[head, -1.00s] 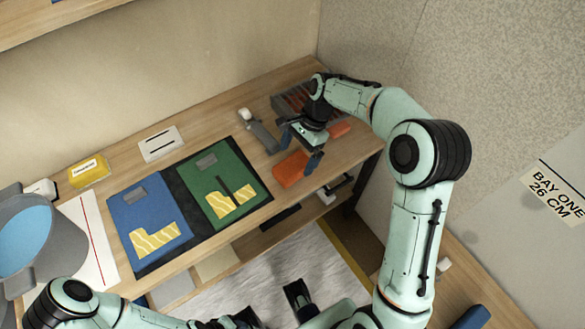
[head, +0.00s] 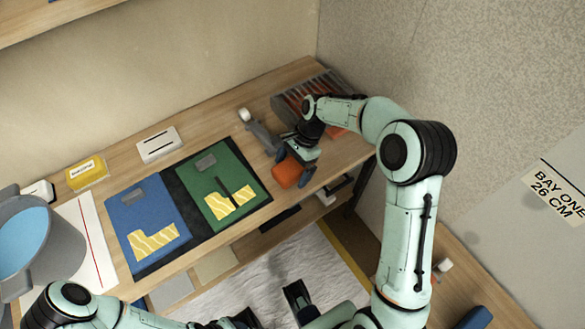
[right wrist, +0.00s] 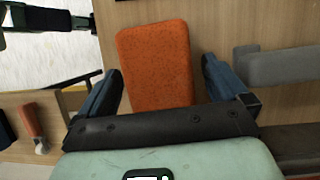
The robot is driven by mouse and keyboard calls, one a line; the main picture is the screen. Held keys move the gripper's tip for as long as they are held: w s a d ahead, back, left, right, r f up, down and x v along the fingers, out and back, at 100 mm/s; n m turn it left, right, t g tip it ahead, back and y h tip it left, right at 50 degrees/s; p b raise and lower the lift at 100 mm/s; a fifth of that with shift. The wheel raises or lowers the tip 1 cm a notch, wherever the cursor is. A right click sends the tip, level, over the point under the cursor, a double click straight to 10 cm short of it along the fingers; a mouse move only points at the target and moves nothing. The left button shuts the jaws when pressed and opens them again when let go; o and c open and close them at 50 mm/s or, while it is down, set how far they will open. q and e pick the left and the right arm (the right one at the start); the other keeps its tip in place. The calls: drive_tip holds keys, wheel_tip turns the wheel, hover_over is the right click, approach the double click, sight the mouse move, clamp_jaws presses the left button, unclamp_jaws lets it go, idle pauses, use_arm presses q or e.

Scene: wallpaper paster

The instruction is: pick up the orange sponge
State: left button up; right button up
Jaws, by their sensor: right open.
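The orange sponge (head: 287,173) lies on the wooden table near its front edge, right of the green panel. In the right wrist view the sponge (right wrist: 157,65) is a speckled orange block with rounded corners, lying between my right gripper's spread fingers. My right gripper (head: 295,164) is open above the sponge, its blue-grey fingers on either side. In the wrist view the gripper (right wrist: 160,88) shows gaps between both fingers and the sponge, and its palm hides the sponge's near end. My left arm (head: 75,300) is at the bottom left; its jaw state is unclear.
A grey tool (head: 262,137) lies just left of the right gripper. A slatted rack (head: 300,88) stands behind it. A black mat with blue and green panels (head: 234,179) lies left. A yellow box (head: 87,172) and grey bucket (head: 45,240) are farther left.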

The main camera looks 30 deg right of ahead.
sight(292, 165)
drive_tip(key=c, duration=1)
drive_tip(key=shift+c, duration=0.2)
wheel_tip(292, 165, up, 20)
drive_tip(key=p, duration=0.3)
drive_tip(key=o, duration=0.5)
drive_tip(key=c, duration=0.6)
